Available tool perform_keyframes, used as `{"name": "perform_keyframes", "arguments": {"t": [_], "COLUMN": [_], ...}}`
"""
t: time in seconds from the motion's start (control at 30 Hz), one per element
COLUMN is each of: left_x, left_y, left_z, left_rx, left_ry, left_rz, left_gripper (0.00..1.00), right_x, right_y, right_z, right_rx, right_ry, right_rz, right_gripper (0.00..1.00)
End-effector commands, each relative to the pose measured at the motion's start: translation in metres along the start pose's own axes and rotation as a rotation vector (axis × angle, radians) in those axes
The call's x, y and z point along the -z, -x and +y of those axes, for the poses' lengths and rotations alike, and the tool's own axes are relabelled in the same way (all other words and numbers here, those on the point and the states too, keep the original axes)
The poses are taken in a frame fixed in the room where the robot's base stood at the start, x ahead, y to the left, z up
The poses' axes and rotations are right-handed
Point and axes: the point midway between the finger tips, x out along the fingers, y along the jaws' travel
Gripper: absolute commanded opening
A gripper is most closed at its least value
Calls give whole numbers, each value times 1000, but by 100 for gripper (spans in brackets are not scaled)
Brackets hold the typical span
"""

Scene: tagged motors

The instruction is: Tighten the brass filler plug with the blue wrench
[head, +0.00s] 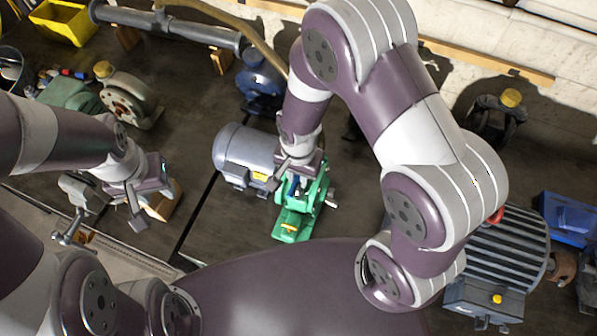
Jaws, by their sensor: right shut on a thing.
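My right gripper (297,184) points down over a green pump housing (310,200) joined to a grey motor (243,153). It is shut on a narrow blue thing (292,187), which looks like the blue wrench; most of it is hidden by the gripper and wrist. The brass filler plug cannot be made out, and the wrench's contact with it is hidden. A small yellow mark (289,228) shows on the green base.
A blue motor (261,80) stands behind the pump. A finned grey motor (505,255) and a blue bin (570,217) are at the right. A yellow bin (63,22), a pipe (185,27) and a green machine (72,95) are at the upper left.

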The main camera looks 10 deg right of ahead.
Motion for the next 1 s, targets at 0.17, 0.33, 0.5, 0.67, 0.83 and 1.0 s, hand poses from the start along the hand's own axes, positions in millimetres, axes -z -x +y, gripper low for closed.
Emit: {"name": "perform_keyframes", "arguments": {"t": [0.17,0.33,0.5,0.67,0.83,1.0], "left_x": [2,2,3,4,4,4], "left_y": [13,13,24,31,29,29], "left_z": [0,0,0,0,0,0], "left_rx": [0,0,0,0,0,0], "left_ry": [0,0,0,0,0,0], "left_rz": [1,0,0,1,0,0], "left_gripper": [40,40,40,40,40,40], "right_x": [0,0,1,1,0,0], "right_y": [15,14,29,47,64,65], "right_z": [0,0,-1,-1,-1,-1], "right_rx": [-1,1,3,4,3,2], "right_ry": [0,1,1,1,1,1], "right_rz": [0,1,2,3,3,2], "right_gripper": [0,0,0,0,0,0]}}
